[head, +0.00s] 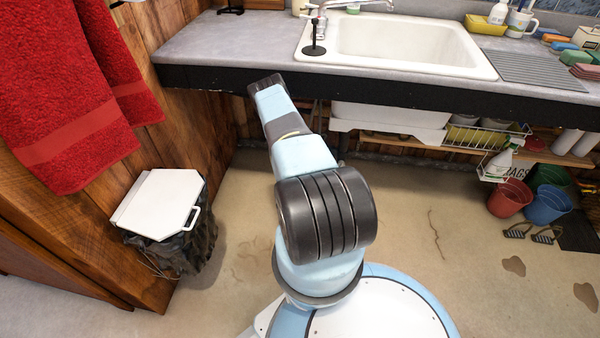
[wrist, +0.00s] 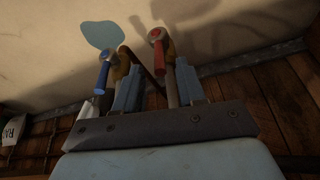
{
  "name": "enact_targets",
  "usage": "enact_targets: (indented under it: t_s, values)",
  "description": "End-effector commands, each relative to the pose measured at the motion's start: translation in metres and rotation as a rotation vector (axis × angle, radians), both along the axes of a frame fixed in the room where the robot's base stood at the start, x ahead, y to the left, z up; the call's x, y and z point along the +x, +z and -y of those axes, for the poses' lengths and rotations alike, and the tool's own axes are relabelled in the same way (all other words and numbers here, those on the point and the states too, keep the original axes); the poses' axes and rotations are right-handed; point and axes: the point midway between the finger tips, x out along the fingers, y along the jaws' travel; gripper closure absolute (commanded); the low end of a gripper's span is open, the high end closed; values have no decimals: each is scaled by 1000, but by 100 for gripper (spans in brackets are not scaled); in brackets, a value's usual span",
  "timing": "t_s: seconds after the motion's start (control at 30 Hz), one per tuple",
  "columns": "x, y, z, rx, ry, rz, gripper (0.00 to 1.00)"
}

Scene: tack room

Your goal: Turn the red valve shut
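In the wrist view the red valve (wrist: 157,36) has a round red hub on a brass body and a red lever pointing down the picture, beside the right finger. My gripper (wrist: 157,76) is open, its two light-blue fingers apart, with the red lever showing between them, nearer the right one. I cannot tell whether finger and lever touch. A blue valve (wrist: 104,68) with a blue lever shows left of the left finger.
A white-lidded bin (head: 160,203) stands left. Buckets (head: 547,204) stand right; floor between is clear.

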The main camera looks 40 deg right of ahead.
Motion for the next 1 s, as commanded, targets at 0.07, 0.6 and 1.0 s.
enact_targets:
  t_s: [0.07, 0.6, 1.0]
  values:
    - [1, -11, 3, 0, 1, 0, 60]
    - [8, -34, 11, 0, 1, 0, 60]
    - [8, -34, 11, 0, 1, 0, 87]
